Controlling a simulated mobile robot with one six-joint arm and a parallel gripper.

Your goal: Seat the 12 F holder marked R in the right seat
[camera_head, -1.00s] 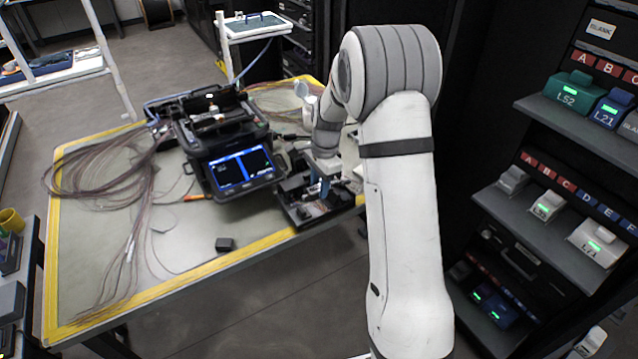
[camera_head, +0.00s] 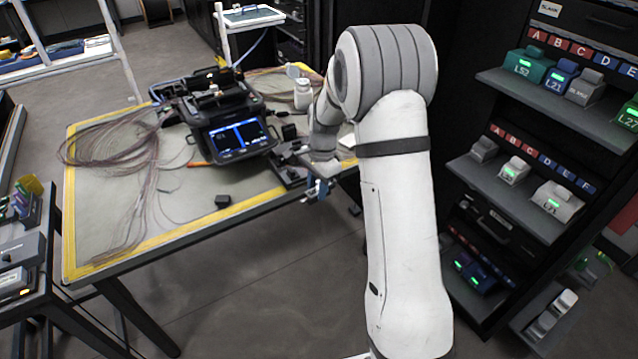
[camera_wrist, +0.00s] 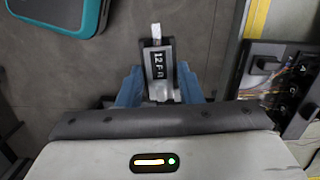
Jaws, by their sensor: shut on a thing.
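My gripper (camera_wrist: 160,88) is shut on a small dark holder (camera_wrist: 158,65) in the wrist view, between its blue fingers. The label on the holder reads 12 F, and its last letter is hard to make out. A pale piece sticks out at its far end. In the head view my gripper (camera_head: 318,188) hangs just past the table's front right edge, and the holder there is too small to tell. The black fusion splicer (camera_head: 232,130) stands on the table with its screen lit. Its seats are too small to make out.
A black tray (camera_head: 290,172) sits on the table beside the gripper; it also shows in the wrist view (camera_wrist: 262,50). Loose fibres (camera_head: 115,160) and a small black block (camera_head: 222,201) lie on the table (camera_head: 190,225). Shelves of labelled units (camera_head: 540,120) stand at right.

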